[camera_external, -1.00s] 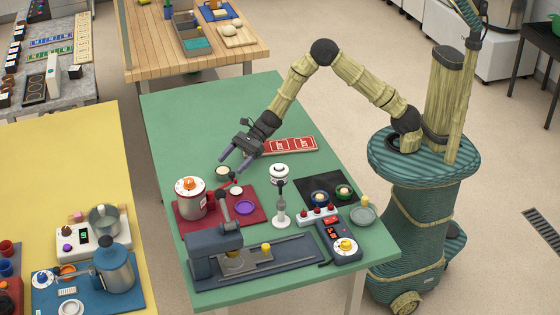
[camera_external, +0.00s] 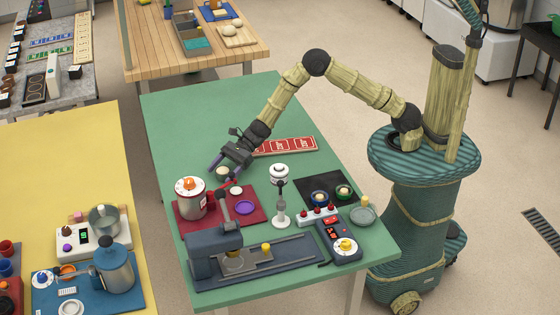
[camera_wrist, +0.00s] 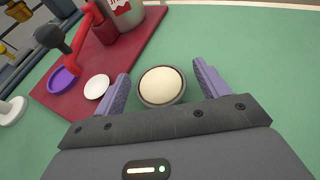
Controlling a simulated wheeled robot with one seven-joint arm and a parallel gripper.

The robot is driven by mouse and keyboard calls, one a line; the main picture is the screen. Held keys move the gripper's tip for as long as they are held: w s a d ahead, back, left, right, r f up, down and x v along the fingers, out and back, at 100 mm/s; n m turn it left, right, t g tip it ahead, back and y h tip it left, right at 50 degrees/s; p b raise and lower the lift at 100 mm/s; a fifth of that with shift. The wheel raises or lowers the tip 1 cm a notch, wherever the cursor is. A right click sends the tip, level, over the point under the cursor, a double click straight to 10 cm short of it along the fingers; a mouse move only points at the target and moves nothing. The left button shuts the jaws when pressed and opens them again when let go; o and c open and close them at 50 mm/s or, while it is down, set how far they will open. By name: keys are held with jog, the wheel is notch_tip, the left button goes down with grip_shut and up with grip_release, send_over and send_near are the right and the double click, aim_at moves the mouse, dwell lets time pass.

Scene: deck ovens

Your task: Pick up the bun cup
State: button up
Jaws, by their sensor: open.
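The bun cup, a small dark cup holding a round cream bun (camera_wrist: 161,86), is on the green table just off the edge of the red mat. In the wrist view it lies between the two purple fingers of my gripper (camera_wrist: 163,78), with a gap on each side. In the outside view the bun cup (camera_external: 222,171) shows between the fingertips of my gripper (camera_external: 223,172), which is open and reaches down over it. I cannot tell the exact height of the fingertips.
The red mat (camera_wrist: 148,30) beside the cup holds a steel pot (camera_external: 190,202), a white disc (camera_wrist: 96,86), a purple ring (camera_wrist: 63,79) and a red lever with a dark knob (camera_wrist: 49,36). A red card strip (camera_external: 285,146) lies behind. The table's far left is clear.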

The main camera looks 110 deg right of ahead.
aim_at(223, 169)
jog(key=c, duration=1.1)
jog(key=shift+o, duration=0.2)
notch_tip(223, 169, up, 10)
jog(key=shift+r+p, duration=0.1)
jog(key=shift+p, duration=0.2)
